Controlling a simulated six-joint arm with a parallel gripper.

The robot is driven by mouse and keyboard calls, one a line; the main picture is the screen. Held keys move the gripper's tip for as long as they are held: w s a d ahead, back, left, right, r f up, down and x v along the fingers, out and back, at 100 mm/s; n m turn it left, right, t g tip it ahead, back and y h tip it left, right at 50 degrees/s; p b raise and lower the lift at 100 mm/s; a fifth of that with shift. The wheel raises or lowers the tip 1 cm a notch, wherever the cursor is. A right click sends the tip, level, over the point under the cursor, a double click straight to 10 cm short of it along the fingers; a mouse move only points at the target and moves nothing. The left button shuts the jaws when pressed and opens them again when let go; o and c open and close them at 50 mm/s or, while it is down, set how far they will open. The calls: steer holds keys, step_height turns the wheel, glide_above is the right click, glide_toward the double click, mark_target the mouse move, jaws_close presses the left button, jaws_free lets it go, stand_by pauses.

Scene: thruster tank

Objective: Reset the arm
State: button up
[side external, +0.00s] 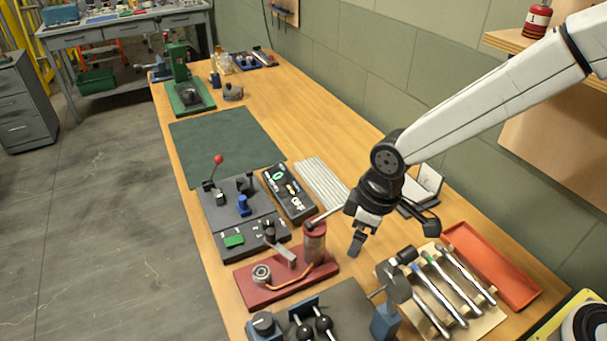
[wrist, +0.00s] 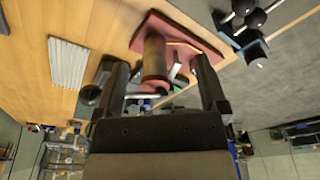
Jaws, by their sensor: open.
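My gripper (side external: 362,243) hangs above the bench, to the right of the red-based fixture with a copper-coloured cylinder. In the wrist view its two fingers (wrist: 160,85) are apart with nothing held between them. The thruster fixture (side external: 285,278) stands on the bench with its upright cylinder (side external: 314,242), a grey lever and an orange tube. In the wrist view the cylinder (wrist: 154,56) shows beyond the fingers, between them in the picture. I cannot tell the exact distance, but no contact shows.
A tool rack (side external: 440,290) and a red-orange tray (side external: 491,264) lie at the near right. A control panel with a red-knobbed lever (side external: 217,159) and a black button box (side external: 289,193) stand to the left. The green mat (side external: 226,142) is bare. A tiled wall borders the bench.

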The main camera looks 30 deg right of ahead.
steer(key=s+d+m, duration=0.3)
steer(key=d+m, duration=0.1)
steer(key=d, duration=0.5)
steer(key=s+d+m+t+h, duration=0.1)
steer(key=s+d+m, duration=0.3)
steer(key=d, duration=0.5)
steer(key=shift+d+r, duration=0.35)
steer(key=shift+r, duration=0.05)
